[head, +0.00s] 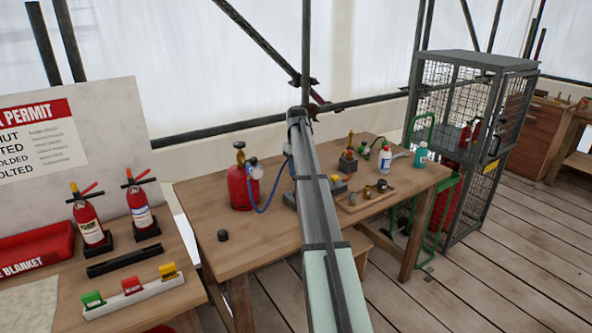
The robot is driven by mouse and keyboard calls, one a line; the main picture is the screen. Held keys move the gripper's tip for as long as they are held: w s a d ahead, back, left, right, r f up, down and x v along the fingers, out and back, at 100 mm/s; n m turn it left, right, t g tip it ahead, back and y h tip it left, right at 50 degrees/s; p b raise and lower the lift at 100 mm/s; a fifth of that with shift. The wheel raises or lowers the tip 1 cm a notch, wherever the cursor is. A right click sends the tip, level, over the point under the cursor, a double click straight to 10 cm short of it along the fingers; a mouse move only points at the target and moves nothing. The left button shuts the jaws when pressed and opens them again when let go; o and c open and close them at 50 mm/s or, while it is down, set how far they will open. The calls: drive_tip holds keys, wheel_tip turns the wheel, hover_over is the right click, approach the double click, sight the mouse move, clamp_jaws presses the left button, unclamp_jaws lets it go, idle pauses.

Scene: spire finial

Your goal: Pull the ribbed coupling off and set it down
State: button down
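I cannot pick out the ribbed coupling for certain at this size. A dark block with an upright brass-coloured fitting (349,158) stands on the wooden workbench (265,228), right of my arm. A small black cylinder (223,235) stands alone near the bench's front left. Several small brass and dark fittings (368,191) sit on a shallow wooden tray (352,208). My arm rises through the middle of the view and hides part of the bench and a grey device (290,199) behind it. My gripper's fingers do not show.
A red gas cylinder (240,187) with a blue hose (268,207) stands left of my arm. A white bottle (385,159) and a teal bottle (421,155) stand at the back right. A mesh cage (470,120) is beyond. The bench's front left is mostly clear.

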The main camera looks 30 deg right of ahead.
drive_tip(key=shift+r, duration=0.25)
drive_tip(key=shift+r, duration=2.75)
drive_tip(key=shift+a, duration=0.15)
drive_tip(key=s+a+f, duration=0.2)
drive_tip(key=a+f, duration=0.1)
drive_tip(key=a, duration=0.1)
hover_over(289, 232)
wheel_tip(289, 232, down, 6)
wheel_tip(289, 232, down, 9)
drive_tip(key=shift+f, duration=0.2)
